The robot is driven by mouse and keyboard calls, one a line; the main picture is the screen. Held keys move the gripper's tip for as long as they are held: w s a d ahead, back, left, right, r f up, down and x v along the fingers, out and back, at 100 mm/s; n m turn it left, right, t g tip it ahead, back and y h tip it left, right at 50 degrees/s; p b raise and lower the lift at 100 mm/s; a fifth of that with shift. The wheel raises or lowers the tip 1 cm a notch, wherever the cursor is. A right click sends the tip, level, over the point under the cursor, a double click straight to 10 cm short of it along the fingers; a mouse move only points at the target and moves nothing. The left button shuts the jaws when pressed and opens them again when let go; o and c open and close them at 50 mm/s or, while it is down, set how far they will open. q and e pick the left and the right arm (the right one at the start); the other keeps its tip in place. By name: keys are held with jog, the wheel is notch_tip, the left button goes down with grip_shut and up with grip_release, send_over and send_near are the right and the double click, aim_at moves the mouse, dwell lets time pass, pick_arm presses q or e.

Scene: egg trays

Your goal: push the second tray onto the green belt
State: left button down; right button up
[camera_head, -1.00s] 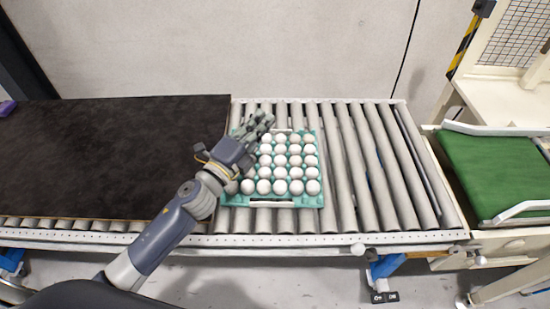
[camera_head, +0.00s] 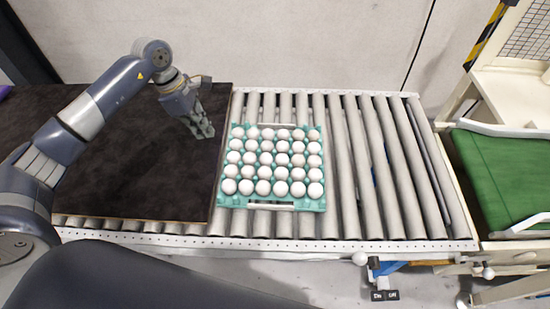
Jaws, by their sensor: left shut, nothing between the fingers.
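A teal egg tray (camera_head: 322,207) filled with white eggs lies on the left part of the roller conveyor, close beside the dark board's right edge. The green belt (camera_head: 498,182) is at the far right, past the end of the rollers. My left gripper (camera_head: 206,134) is shut and empty, pointing down over the right edge of the dark board, just left of the tray and apart from it. My right gripper is not in view.
The dark board (camera_head: 120,185) covers the left side of the conveyor. Bare rollers (camera_head: 385,170) lie between the tray and the belt. A light metal rail (camera_head: 528,222) edges the belt. A wall stands behind.

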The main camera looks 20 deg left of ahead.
pick_arm(q)
jog(key=f, duration=0.1)
jog(key=b, duration=0.7)
send_near(215, 164)
jog(key=x, duration=0.5)
jog(key=shift+w+d, duration=0.1)
jog(key=shift+d, duration=0.1)
jog(key=shift+f+b, duration=0.45)
jog(key=shift+b, duration=0.05)
